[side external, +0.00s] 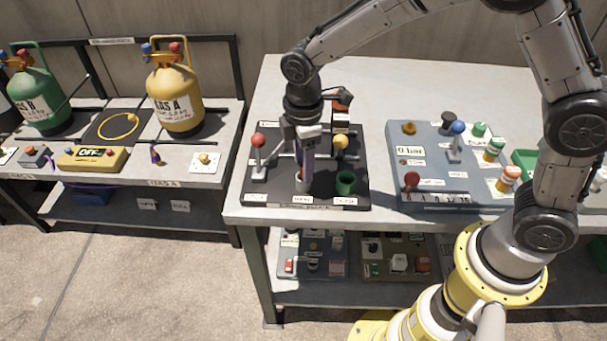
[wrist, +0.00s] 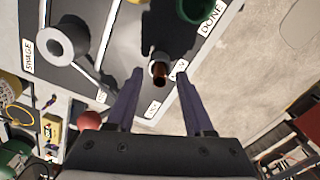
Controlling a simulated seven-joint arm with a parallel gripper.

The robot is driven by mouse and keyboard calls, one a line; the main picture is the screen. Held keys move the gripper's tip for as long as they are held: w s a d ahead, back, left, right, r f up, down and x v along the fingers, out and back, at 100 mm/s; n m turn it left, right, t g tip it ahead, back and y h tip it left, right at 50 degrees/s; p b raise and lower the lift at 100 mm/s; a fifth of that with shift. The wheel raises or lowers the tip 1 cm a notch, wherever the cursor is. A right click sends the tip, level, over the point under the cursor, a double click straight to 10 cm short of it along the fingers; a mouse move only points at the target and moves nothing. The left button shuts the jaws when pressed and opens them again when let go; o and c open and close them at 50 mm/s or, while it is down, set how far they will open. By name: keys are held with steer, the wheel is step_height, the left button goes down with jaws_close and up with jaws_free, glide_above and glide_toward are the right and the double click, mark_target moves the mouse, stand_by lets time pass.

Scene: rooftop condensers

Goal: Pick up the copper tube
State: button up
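The copper tube (wrist: 159,76) stands in a light holder on the dark board, seen nearly end-on in the wrist view. It lies between the tips of my gripper (wrist: 158,78), whose two purple fingers are apart on either side of it. No contact with the tube shows. In the side view my gripper (side external: 304,172) points down over the front middle of the dark board (side external: 275,199). The tube is mostly hidden behind the fingers there.
A red-knobbed lever (side external: 258,142) stands left of my gripper and a yellow knob (side external: 341,142) to its right. A green cup (side external: 345,182) is close at the right front. A grey-blue panel (side external: 430,150) with knobs lies further right. The table's front edge is near.

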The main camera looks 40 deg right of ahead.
jaws_close()
steer(key=shift+r, duration=0.1)
